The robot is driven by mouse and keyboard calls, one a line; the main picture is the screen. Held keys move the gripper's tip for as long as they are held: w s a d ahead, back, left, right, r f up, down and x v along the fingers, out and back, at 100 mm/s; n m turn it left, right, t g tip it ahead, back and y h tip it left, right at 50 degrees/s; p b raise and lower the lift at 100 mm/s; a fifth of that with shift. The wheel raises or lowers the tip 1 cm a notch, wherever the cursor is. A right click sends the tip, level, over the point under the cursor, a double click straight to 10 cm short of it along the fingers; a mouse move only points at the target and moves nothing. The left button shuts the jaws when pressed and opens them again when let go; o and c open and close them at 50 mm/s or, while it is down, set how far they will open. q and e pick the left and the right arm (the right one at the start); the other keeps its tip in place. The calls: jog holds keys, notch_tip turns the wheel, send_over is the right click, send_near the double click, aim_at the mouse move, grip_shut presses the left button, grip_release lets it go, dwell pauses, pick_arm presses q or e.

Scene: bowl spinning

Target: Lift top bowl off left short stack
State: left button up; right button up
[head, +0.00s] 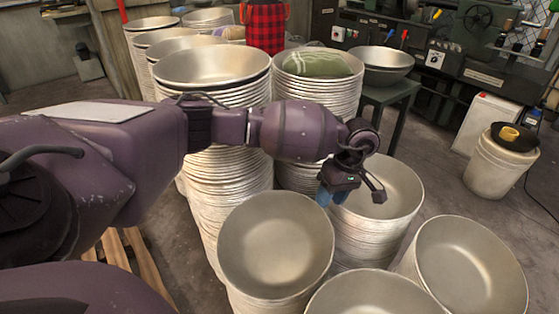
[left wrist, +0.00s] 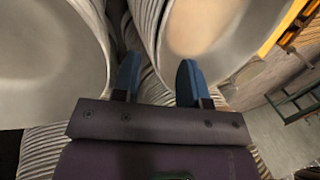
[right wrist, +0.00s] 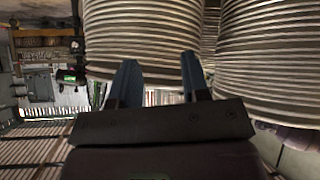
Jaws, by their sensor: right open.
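Stacks of silver metal bowls stand on the floor. The gripper of my left arm (head: 345,192) hangs at the left rim of a short stack's top bowl (head: 395,192) in the head view. Another stack's top bowl (head: 275,243) is nearer, to its lower left. In the left wrist view my left gripper (left wrist: 157,68) has its blue fingers apart, with bowl walls just beyond them; whether a rim lies between the fingers I cannot tell. My right gripper (right wrist: 160,70) shows only in the right wrist view, open and empty, below the sides of bowl stacks (right wrist: 145,38).
Taller bowl stacks (head: 215,65) stand behind my left arm, one with a green cloth (head: 316,64) on top. More bowls (head: 468,268) stand at the lower right. A white bucket (head: 495,165) is at the far right. Floor (head: 440,150) is clear between.

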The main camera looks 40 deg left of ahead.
aim_at(319, 217)
pick_arm(q)
jog(key=x, duration=0.4)
jog(key=b+x, duration=0.1)
jog(key=x, duration=0.1)
jog(key=shift+s+a+f, duration=0.25)
jog(key=shift+s+a, duration=0.05)
jog(key=shift+s, duration=0.1)
jog(key=shift+f, duration=0.55)
jog(key=shift+r, duration=0.15)
jog(key=shift+s, duration=0.1)
grip_shut()
dwell(0.4)
